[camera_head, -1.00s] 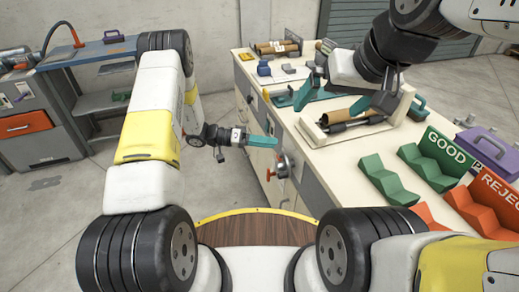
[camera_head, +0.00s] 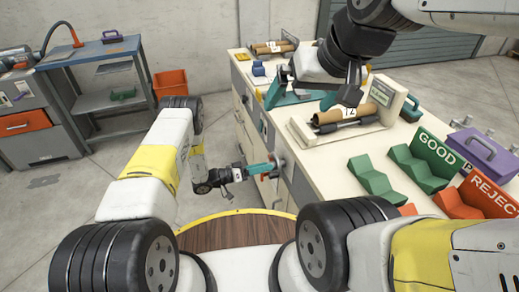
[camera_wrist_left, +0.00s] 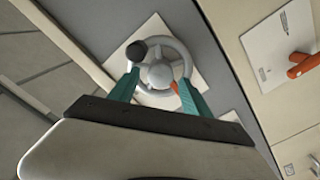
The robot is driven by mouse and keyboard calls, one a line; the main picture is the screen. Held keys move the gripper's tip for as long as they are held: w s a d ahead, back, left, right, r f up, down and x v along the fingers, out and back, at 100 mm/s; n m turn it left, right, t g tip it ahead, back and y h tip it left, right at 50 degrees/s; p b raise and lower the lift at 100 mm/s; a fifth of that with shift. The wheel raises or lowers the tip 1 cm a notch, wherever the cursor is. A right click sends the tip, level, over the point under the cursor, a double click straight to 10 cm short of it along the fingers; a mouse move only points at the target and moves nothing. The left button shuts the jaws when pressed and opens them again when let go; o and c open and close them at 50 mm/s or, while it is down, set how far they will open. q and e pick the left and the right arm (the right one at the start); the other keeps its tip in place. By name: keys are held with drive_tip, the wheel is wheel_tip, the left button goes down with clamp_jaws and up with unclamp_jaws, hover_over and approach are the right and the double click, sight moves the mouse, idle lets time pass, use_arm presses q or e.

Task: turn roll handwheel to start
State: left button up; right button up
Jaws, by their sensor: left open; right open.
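The roll handwheel (camera_wrist_left: 162,73) is a grey wheel with a dark knob (camera_wrist_left: 136,51), mounted on a pale plate on the bench's front side. A red pointer shows by its hub. In the head view the handwheel (camera_head: 279,160) is partly hidden by my left gripper. My left gripper (camera_head: 270,166) is open, with its teal fingers on either side of the wheel's lower part in the left wrist view (camera_wrist_left: 158,92). I cannot tell whether they touch it. My right gripper (camera_head: 318,98) is open above the bench, near the roll on its cradle.
A brown roll (camera_head: 345,116) lies in a cradle on the bench (camera_head: 330,165). Green GOOD trays (camera_head: 420,166) and red REJECT trays (camera_head: 470,203) stand at the right. A red-handled part (camera_wrist_left: 303,64) is beside the wheel. Open floor lies to the left.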

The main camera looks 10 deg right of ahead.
use_arm(q)
drive_tip(key=shift+d, duration=0.4)
clamp_jaws()
drive_tip(key=shift+w+n, duration=0.1)
drive_tip(key=shift+n, duration=0.2)
